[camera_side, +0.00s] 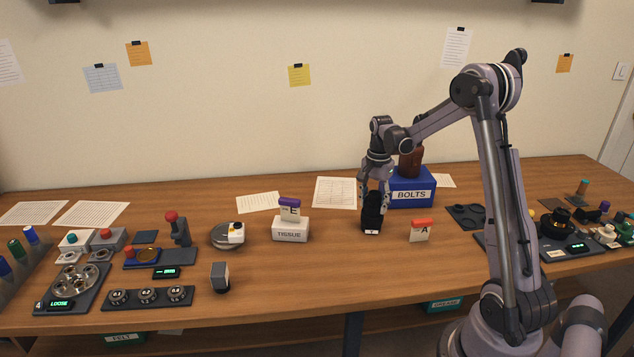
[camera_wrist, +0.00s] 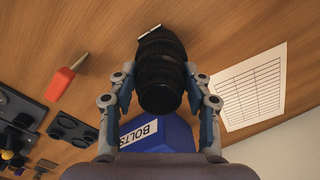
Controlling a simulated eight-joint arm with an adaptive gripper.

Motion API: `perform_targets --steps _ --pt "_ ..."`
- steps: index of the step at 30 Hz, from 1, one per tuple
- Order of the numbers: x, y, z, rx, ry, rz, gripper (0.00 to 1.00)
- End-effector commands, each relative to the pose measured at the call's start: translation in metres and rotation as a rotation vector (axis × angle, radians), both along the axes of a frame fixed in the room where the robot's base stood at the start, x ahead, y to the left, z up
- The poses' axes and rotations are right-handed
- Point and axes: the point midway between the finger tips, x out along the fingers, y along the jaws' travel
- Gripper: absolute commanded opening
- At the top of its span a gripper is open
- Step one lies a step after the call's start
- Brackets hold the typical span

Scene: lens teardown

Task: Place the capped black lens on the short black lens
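A tall black ribbed lens body (camera_side: 372,212) stands upright on the middle of the table, with a small white label at its foot. My gripper (camera_side: 375,192) points down over it, one finger on each side. In the wrist view the ribbed black lens (camera_wrist: 160,75) fills the gap between my fingers (camera_wrist: 159,78), which appear to touch its sides. Its far part looks wider than its near part; I cannot tell whether it is one lens or two stacked, nor make out a cap. Another black round piece with an orange ring (camera_side: 555,222) sits at the far right.
A blue BOLTS box (camera_side: 411,188) with a brown bottle (camera_side: 411,162) stands close behind my gripper. The table front of the lens is clear.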

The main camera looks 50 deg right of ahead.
Motion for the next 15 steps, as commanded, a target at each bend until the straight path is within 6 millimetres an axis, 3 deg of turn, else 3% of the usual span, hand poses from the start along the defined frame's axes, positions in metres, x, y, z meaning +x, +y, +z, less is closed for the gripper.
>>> perform_targets --steps 2,15 --pt "0.0 0.0 0.0001 0.0 0.0 0.0 0.71" --pt "-0.0001 0.0001 0.0072 0.0 0.0 0.0 0.71"
